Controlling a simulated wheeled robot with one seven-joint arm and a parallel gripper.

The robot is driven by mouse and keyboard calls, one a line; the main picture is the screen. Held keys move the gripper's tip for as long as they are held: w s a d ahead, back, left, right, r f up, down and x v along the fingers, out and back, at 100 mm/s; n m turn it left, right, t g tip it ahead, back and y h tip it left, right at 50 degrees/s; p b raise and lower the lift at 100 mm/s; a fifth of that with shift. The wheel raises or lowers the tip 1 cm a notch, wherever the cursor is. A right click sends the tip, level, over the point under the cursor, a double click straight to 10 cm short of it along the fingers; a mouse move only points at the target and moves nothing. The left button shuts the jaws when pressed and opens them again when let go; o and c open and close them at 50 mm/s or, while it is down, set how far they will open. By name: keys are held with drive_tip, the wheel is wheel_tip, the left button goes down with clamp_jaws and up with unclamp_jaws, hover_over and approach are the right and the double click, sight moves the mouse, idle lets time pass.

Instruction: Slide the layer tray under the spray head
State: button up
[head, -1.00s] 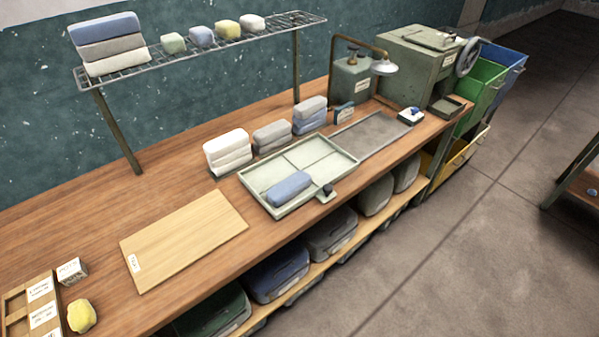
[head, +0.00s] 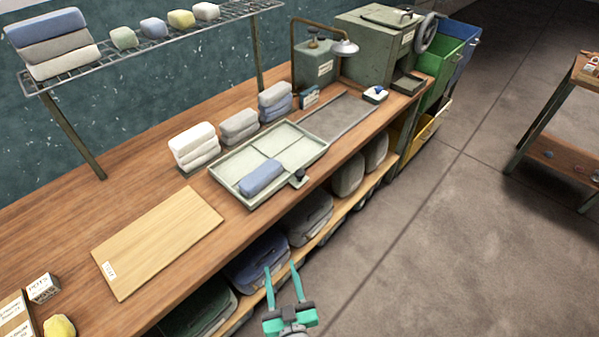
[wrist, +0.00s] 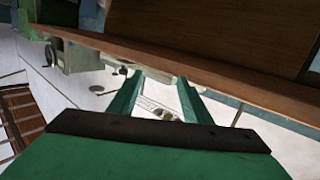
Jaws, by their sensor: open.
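The layer tray (head: 228,176) is a shallow pale green tray with divided compartments on the wooden bench. A folded blue cloth (head: 262,178) lies in its front compartment, and a dark knob (head: 299,174) sits at its front right corner. The spray head (head: 344,48) hangs from a bent brown pipe behind and to the right of the tray. A grey strip (head: 338,117) lies on the bench between them. My gripper (head: 282,276) is open and empty, in front of the bench and apart from the tray. The wrist view shows its green fingers (wrist: 160,92) spread, with no tray visible.
Folded cloth stacks (head: 194,146) stand behind the tray. A wooden board (head: 158,240) lies left of it. A wire rack (head: 150,45) stands above the bench. A green machine (head: 378,50) and bins (head: 440,65) are at the right. Open floor lies in front.

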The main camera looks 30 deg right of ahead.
sight(300, 176)
drive_tip(key=w+d+r+m+h, duration=0.1)
drive_tip(key=w+d+r, duration=0.1)
drive_tip(key=w+d, duration=0.4)
drive_tip(key=w+d+r+m+h, duration=0.1)
drive_tip(key=w+d+r, duration=0.2)
drive_tip(key=w+d, duration=0.3)
drive_tip(key=w+d+r+m+h, duration=0.1)
drive_tip(key=w+d, duration=0.5)
drive_tip(key=w, duration=0.6)
drive_tip(key=shift+w+r+h, duration=0.3)
drive_tip(key=shift+r+h, duration=0.1)
drive_tip(key=shift+r, duration=0.5)
drive_tip(key=c, duration=1)
clamp_jaws()
drive_tip(key=shift+d, duration=0.1)
